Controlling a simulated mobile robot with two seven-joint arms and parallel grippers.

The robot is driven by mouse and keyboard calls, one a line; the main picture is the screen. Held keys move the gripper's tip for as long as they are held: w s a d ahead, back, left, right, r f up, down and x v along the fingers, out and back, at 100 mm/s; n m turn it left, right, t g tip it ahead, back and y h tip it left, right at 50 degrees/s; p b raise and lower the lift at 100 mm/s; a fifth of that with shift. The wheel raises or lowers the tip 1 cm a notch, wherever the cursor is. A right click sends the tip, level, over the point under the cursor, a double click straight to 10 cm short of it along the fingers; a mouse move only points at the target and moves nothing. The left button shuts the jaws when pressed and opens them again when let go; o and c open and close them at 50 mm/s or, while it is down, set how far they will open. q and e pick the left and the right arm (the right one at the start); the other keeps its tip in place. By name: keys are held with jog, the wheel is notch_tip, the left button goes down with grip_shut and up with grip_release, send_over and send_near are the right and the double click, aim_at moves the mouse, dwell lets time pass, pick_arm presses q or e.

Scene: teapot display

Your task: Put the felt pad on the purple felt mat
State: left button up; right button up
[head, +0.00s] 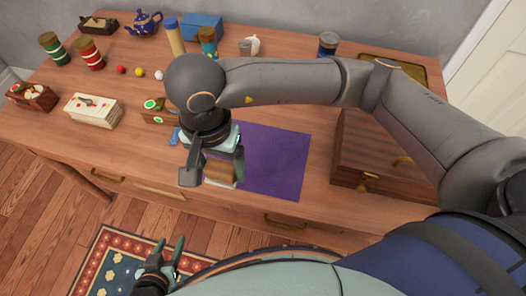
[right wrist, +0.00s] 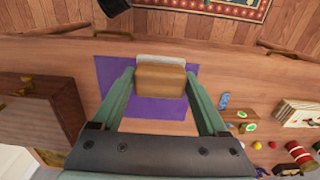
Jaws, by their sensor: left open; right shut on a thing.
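The purple felt mat (head: 278,158) lies flat on the wooden table near its front edge; it also shows in the right wrist view (right wrist: 112,78). My right gripper (head: 212,172) is shut on a brown block with a pale layer on one side, which I take as the felt pad (head: 221,170). In the right wrist view the felt pad (right wrist: 160,80) sits between the two fingers, over the mat. In the head view it is at the mat's front left corner; its height above the mat is unclear. My left gripper (head: 168,262) is open and empty, low in front of the table.
A wooden chest (head: 375,150) stands right of the mat. To the left are a card box (head: 93,110), a small box with green discs (head: 155,110) and a blue object (head: 174,135). Jars, small balls and a blue teapot (head: 144,24) stand farther back.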

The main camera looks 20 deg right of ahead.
jog(key=w+d+f, duration=0.3)
jog(key=w+d, duration=0.2)
jog(key=d, duration=0.1)
jog(key=p, duration=0.1)
send_over(256, 155)
jog(key=f, duration=0.3)
jog(key=s+f, duration=0.1)
jog(key=f, duration=0.1)
jog(key=shift+a+f, duration=0.2)
jog(key=shift+a, duration=0.2)
jog(key=shift+w+d+f, duration=0.2)
jog(key=shift+w+f, duration=0.05)
jog(key=shift+f, duration=0.15)
jog(key=f, duration=0.3)
jog(key=shift+w+d+p, duration=0.15)
jog(key=shift+d+p, duration=0.1)
jog(key=shift+p, duration=0.05)
jog(key=shift+w+f, duration=0.1)
jog(key=shift+f, duration=0.25)
jog(key=shift+f+b, duration=0.25)
jog(key=shift+b, duration=0.1)
jog(key=o, duration=1.3)
jog(key=shift+r, duration=0.1)
jog(key=shift+c, duration=0.2)
jog(key=shift+r, duration=0.1)
